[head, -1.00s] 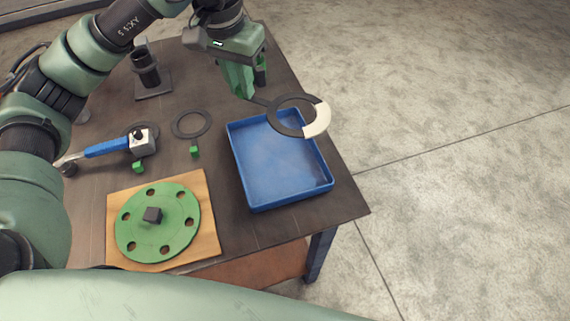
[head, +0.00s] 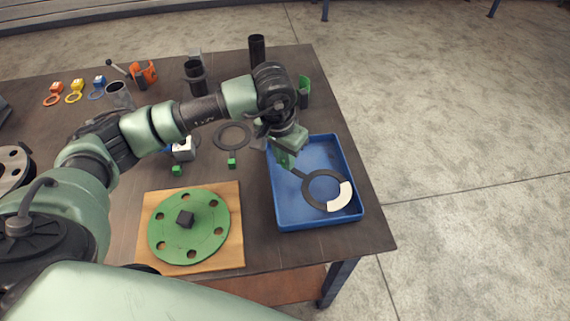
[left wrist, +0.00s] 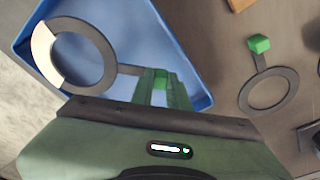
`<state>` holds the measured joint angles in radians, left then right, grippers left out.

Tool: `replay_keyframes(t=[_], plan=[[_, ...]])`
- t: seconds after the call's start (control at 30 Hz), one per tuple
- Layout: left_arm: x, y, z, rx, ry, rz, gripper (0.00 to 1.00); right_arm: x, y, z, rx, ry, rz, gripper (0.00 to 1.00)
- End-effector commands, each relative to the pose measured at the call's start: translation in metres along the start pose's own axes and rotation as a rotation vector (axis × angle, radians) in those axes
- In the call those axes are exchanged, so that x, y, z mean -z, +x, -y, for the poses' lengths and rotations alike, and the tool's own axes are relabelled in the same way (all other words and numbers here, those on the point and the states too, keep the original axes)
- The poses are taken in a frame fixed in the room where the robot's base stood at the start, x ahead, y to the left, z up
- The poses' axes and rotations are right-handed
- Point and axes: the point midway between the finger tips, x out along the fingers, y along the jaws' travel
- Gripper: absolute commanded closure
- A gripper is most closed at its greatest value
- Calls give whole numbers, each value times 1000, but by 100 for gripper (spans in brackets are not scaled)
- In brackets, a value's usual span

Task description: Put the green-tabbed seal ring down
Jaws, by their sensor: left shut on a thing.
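My left gripper (head: 287,160) is shut on a dark seal ring (head: 307,190) with a pale segment. In the left wrist view, the ring's bright green tab lies between the fingers (left wrist: 161,88), and the ring (left wrist: 107,52) extends to the left. The ring is within the outline of the blue tray (head: 282,213); I cannot tell whether it touches the floor. Another dark ring (head: 219,145) with a green tab (head: 232,162) lies on the table left of the tray. My right gripper is not in view.
A green flange (head: 206,221) with bolt holes lies on a wooden board (head: 233,256) left of the tray. Dark cylinders (head: 257,48) and small coloured ring parts (head: 75,90) stand farther back. The table edge runs close to the tray's right side.

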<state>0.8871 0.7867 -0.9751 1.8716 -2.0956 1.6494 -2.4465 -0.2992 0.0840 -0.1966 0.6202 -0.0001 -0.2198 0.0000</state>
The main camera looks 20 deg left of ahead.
Motion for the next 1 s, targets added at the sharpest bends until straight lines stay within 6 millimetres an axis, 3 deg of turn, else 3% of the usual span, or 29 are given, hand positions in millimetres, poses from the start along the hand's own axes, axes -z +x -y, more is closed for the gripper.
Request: replay_keyframes(t=[0.2, 0.57, 0.6, 0.67, 1.0], plan=[[-6, 31, 0, -1, -1, 4, 100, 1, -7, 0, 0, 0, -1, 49], [-6, 36, 0, 0, 0, 0, 100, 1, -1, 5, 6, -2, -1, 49], [-6, 35, 0, 0, 0, 1, 76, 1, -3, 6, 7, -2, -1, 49], [-6, 34, 0, 0, 0, 1, 63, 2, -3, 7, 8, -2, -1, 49], [-5, 32, 0, 0, 0, 1, 63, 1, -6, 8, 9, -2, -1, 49]])
